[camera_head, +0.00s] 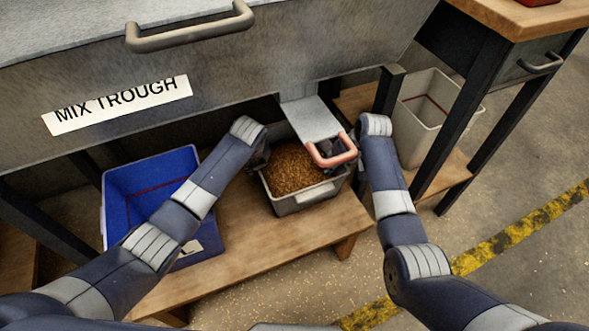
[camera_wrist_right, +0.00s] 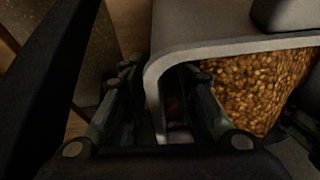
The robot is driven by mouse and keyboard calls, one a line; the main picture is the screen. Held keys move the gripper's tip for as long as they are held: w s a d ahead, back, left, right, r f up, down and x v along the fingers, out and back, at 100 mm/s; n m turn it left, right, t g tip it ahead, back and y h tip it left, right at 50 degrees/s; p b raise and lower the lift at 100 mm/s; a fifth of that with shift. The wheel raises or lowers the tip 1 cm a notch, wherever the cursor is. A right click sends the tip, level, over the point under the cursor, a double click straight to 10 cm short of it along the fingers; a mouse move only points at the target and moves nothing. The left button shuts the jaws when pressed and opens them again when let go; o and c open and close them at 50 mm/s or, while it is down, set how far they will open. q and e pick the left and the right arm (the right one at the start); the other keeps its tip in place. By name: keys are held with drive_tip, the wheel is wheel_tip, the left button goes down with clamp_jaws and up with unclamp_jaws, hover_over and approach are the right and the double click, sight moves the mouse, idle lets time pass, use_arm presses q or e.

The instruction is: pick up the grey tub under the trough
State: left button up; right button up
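The grey tub (camera_head: 306,199), filled with brown grain (camera_head: 293,168), stands on a low wooden shelf under the trough (camera_head: 240,75). My left gripper (camera_head: 262,158) is at the tub's left rim, mostly hidden behind its own wrist, so its fingers cannot be read. My right gripper (camera_head: 350,160) is at the tub's right side, partly hidden by a red handle. In the right wrist view, the right gripper's fingers (camera_wrist_right: 165,85) are apart on either side of the tub wall (camera_wrist_right: 155,95), with gaps showing; grain lies on the right of the wall.
A metal chute plate (camera_head: 311,119) with a red handle (camera_head: 332,151) hangs over the tub's back right part. A blue tub (camera_head: 150,180) stands to the left on the shelf (camera_head: 260,245). A pale bin (camera_head: 425,110) stands at the right behind table legs.

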use_arm(q)
drive_tip(key=shift+w+f, duration=0.3)
drive_tip(key=shift+f, duration=0.3)
use_arm(e)
drive_tip(key=shift+x, duration=0.9)
use_arm(q)
clamp_jaws()
use_arm(e)
clamp_jaws()
use_arm(q)
drive_tip(key=shift+w+r, duration=0.15)
drive_tip(key=shift+r, duration=0.1)
use_arm(e)
drive_tip(key=shift+w+r, duration=0.2)
drive_tip(key=shift+r, duration=0.05)
